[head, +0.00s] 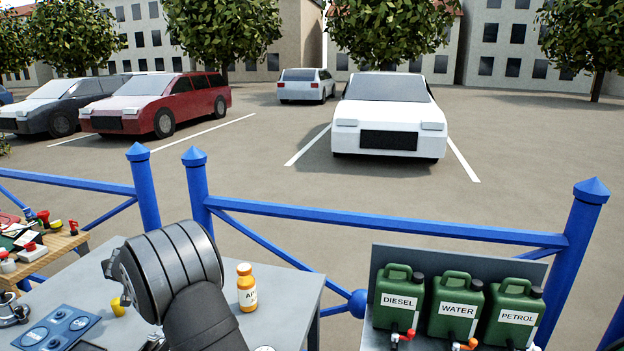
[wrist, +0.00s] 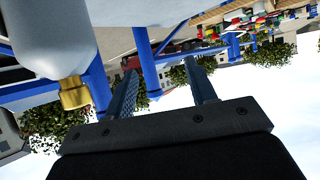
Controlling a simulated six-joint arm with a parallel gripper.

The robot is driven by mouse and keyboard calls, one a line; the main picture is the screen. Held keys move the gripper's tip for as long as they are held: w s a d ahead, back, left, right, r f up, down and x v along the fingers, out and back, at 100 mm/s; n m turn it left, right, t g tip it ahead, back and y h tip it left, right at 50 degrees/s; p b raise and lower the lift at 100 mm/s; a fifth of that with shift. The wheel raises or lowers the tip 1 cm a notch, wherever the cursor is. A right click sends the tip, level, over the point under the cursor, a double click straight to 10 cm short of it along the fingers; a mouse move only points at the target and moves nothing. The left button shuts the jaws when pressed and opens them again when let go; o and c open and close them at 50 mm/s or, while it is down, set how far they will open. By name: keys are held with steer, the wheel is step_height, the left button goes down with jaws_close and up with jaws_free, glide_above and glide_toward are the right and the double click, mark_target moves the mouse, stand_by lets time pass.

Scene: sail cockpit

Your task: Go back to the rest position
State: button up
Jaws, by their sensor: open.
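My gripper (wrist: 162,66) shows in the wrist view with its two dark fingers apart and nothing between them. The wrist view is tilted, with sky below and trees and buildings behind the fingers. In the head view my arm rises over the grey table (head: 285,315) at the lower left, and the fingers cannot be made out there. An orange bottle (head: 247,289) with a label stands upright on the table, just right of my arm and apart from it.
Green cans labelled diesel (head: 396,293), water (head: 455,304) and petrol (head: 510,313) stand at the right. A blue panel (head: 56,329) lies at the lower left. A blue railing (head: 390,222) runs behind. A pale rounded body with a brass fitting (wrist: 74,94) is close by in the wrist view.

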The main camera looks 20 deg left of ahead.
steer(key=w+d+r+m+t+h, duration=0.1)
steer(key=w+d+r, duration=0.5)
steer(key=shift+r, duration=0.35)
steer(key=s+a+f+n+g+y, duration=0.1)
steer(key=s+a+f, duration=0.8)
steer(key=s+f, duration=0.1)
steer(key=shift+f+n+g+y, duration=0.4)
steer(key=shift+f, duration=0.05)
steer(key=shift+r, duration=0.1)
stand_by(0.4)
